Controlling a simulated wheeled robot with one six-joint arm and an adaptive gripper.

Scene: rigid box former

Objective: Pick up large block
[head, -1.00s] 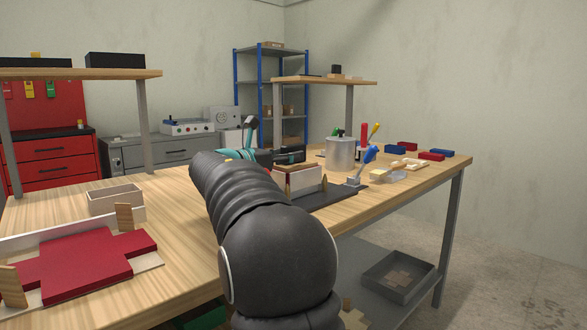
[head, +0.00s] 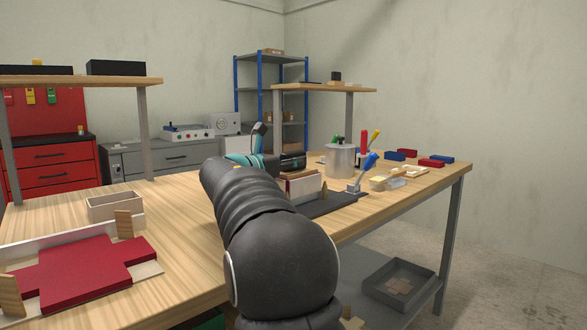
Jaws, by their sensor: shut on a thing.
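My arm, in a black ribbed sleeve, fills the lower middle of the head view and reaches away over the workbench (head: 185,200). Teal and dark parts show just past the sleeve's far end; I cannot make out any fingertips. The jaws and anything between them are hidden behind my arm. I cannot identify the large block for certain. A pale open box (head: 113,206) stands on the bench at the left. A flat red cross-shaped piece (head: 85,270) lies in front of it, with small upright wooden pieces (head: 124,224) at its edges.
Right of my arm are a pale box (head: 305,186), a dark mat (head: 338,202), a metal can (head: 341,160) and a blue-handled brush (head: 366,170). Red and blue blocks (head: 431,163) lie at the back right. A grey tray (head: 398,284) sits on the lower shelf. A raised shelf (head: 325,88) stands behind.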

